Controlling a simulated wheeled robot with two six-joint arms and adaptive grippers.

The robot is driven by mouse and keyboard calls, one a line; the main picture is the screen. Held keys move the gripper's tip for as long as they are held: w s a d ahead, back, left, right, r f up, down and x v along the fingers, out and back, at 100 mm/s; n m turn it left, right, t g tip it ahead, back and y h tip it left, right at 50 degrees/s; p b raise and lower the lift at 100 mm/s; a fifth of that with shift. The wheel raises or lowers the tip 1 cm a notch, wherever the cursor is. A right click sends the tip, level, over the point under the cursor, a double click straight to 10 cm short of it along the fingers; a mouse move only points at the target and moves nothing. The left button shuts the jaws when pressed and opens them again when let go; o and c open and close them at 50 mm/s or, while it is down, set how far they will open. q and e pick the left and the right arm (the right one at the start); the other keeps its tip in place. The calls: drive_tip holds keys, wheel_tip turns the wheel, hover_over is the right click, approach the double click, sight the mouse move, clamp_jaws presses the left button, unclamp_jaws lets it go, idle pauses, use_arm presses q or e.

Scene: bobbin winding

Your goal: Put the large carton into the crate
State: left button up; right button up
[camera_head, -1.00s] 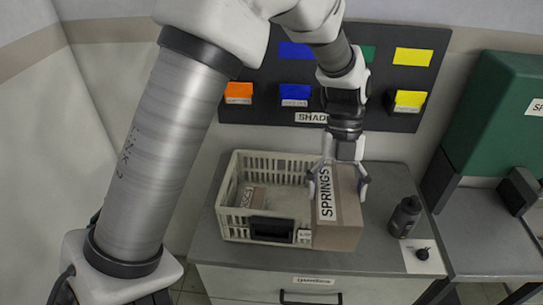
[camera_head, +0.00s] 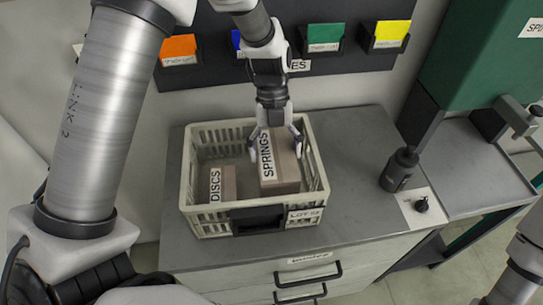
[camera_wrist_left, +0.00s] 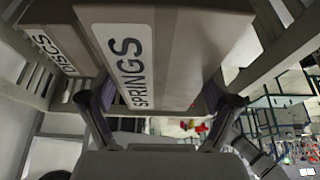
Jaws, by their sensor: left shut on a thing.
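The large brown carton labelled SPRINGS (camera_head: 283,176) is inside the right part of the cream slatted crate (camera_head: 188,170). My left gripper (camera_head: 275,143) is shut on this carton from above, with a finger on each side. In the left wrist view the carton (camera_wrist_left: 180,50) fills the upper middle between my fingers. Whether its bottom touches the crate floor is hidden. A smaller carton labelled DISCS (camera_head: 229,182) stands in the left part of the crate, apart from the large one. My right gripper does not show.
The crate stands on a grey cabinet top (camera_head: 350,190). A dark bottle (camera_head: 399,170) and a small black knob on a white plate (camera_head: 421,204) are to the right. A green machine (camera_head: 480,60) stands further right. A dark board with coloured bins (camera_head: 323,38) is behind.

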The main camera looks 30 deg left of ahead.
use_arm(q)
wheel_tip(320, 180, down, 3)
drive_tip(key=shift+s+r+p, duration=0.1)
drive_tip(key=shift+p, duration=0.2)
drive_tip(key=shift+d, duration=0.1)
drive_tip(key=shift+s+d, duration=0.1)
drive_tip(key=shift+f+b, duration=0.4)
drive_tip(key=shift+f, duration=0.4)
drive_tip(key=o, duration=1.4)
drive_tip(key=shift+r, duration=0.15)
